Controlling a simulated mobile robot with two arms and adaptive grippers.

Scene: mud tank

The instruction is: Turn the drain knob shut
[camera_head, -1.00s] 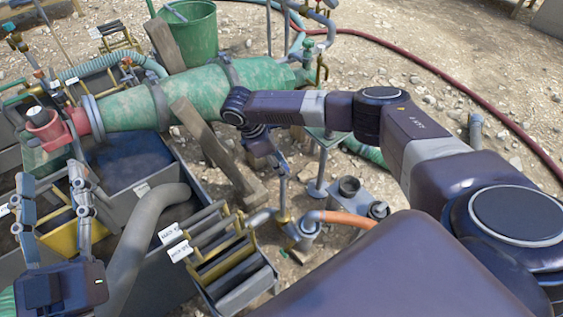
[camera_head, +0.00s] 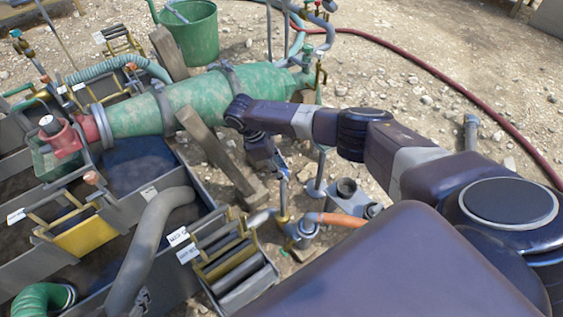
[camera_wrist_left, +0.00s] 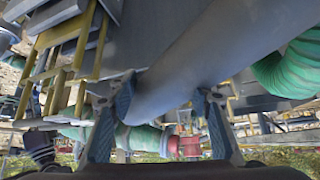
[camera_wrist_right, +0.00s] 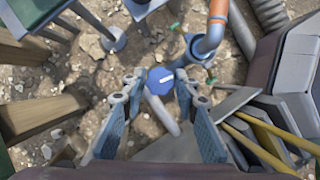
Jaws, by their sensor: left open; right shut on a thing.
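The drain knob (camera_wrist_right: 160,80) is a blue cap with a white line on it, atop a grey pipe, in the middle of the right wrist view. My right gripper (camera_head: 283,170) is shut on the knob, with a fingertip on each side of it. In the head view the knob is too hidden by the fingers to make out. My left gripper (camera_wrist_left: 166,97) is open and shows only in the left wrist view. A thick grey hose (camera_wrist_left: 180,75) passes close in front of its fingers, and I cannot tell whether they touch.
A grey pipe with an orange sleeve (camera_head: 341,219) runs beside the knob. A large green cylinder (camera_head: 200,95) lies behind, on wooden beams (camera_head: 222,155). Gravelly ground (camera_head: 420,95) is open at the back right.

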